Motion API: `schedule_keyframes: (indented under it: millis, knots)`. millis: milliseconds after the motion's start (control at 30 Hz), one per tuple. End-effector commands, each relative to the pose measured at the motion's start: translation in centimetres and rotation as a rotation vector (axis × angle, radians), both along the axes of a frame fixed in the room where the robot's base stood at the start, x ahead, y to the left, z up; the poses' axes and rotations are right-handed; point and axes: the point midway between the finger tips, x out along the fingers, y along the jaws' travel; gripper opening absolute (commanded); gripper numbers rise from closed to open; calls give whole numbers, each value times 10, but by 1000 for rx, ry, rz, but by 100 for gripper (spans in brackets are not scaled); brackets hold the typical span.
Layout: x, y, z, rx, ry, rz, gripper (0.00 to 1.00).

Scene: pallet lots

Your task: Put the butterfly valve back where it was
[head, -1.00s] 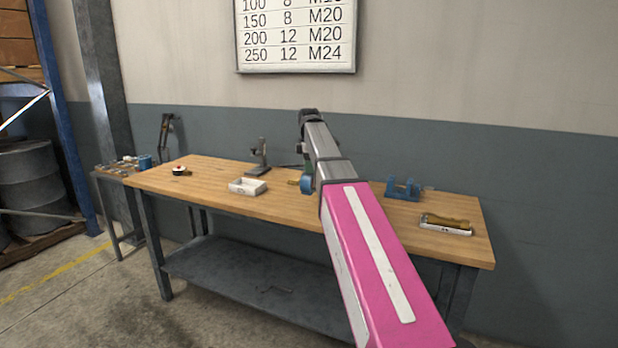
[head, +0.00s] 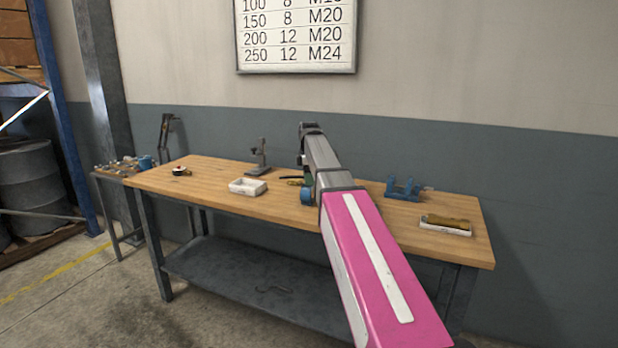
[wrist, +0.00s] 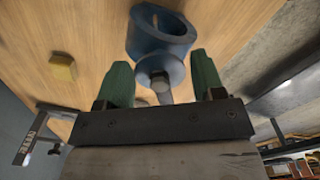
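The butterfly valve is blue, with a round bored body and a grey stem. In the wrist view the valve (wrist: 160,38) lies between the green fingers of my gripper (wrist: 162,78), its flange filling the gap with its stem toward the palm. In the head view the blue valve (head: 307,196) shows beside the end of my arm, over the middle of the workbench (head: 215,205). My gripper (head: 308,182) is mostly hidden there by my arm. I cannot tell whether the valve touches the bench top.
On the bench are a white box (head: 248,187), a dark stand (head: 259,163), a small round item (head: 181,172), a blue cradle (head: 403,190) and a white tray (head: 445,231) holding a brass-coloured piece. A yellow block (wrist: 62,68) lies near my gripper. Bare wood surrounds the valve.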

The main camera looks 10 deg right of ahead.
Motion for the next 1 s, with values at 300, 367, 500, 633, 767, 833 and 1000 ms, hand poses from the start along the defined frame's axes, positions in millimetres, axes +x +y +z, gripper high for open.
schedule_keyframes:
  millis: [300,367,500,633,767,833,1000]
  knots:
    - [0,0,0,0,0,0,76]
    - [0,0,2,0,0,0,76]
    - [1,0,15,0,-2,0,76]
    - [1,0,37,0,-2,0,76]
    - [2,0,63,0,-2,0,76]
    - [2,0,77,0,-3,0,76]
    - [1,0,104,0,-2,0,76]
